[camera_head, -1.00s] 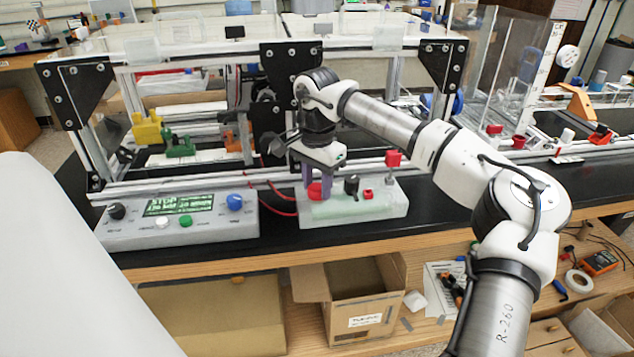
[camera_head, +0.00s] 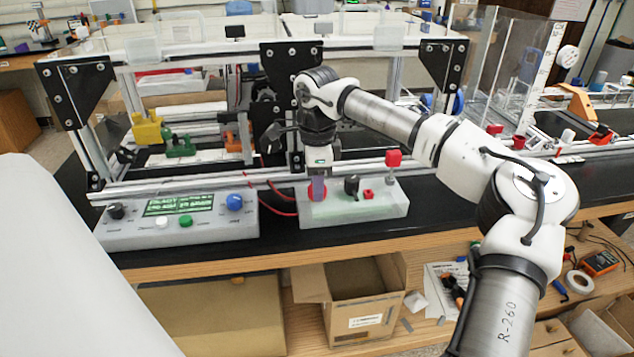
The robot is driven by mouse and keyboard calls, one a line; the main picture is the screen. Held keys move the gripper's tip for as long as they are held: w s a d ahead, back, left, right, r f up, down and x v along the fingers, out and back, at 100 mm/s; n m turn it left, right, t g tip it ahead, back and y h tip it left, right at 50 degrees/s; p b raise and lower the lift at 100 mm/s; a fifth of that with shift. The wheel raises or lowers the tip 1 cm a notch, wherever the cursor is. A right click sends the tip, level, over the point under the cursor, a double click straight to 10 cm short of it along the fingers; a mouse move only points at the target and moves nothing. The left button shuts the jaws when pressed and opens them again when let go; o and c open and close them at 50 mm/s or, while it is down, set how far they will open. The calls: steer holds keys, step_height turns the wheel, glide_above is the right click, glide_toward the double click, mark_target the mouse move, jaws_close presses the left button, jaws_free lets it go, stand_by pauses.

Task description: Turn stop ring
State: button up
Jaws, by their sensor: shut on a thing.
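The gripper is seen edge-on, with one finger in front of the other.
A black knob (camera_head: 351,185), a small red part (camera_head: 368,194) and a raised red knob (camera_head: 393,159) stand right of the ring. A grey panel (camera_head: 180,228) with a green display lies to the left. The extrusion frame (camera_head: 372,166) rises close behind.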

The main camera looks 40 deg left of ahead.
steer(key=shift+m, duration=0.3)
steer(key=o, duration=1)
step_height(320, 180, up, 14)
steer(key=b, duration=0.1)
steer(key=shift+f, duration=0.15)
stand_by(0.4)
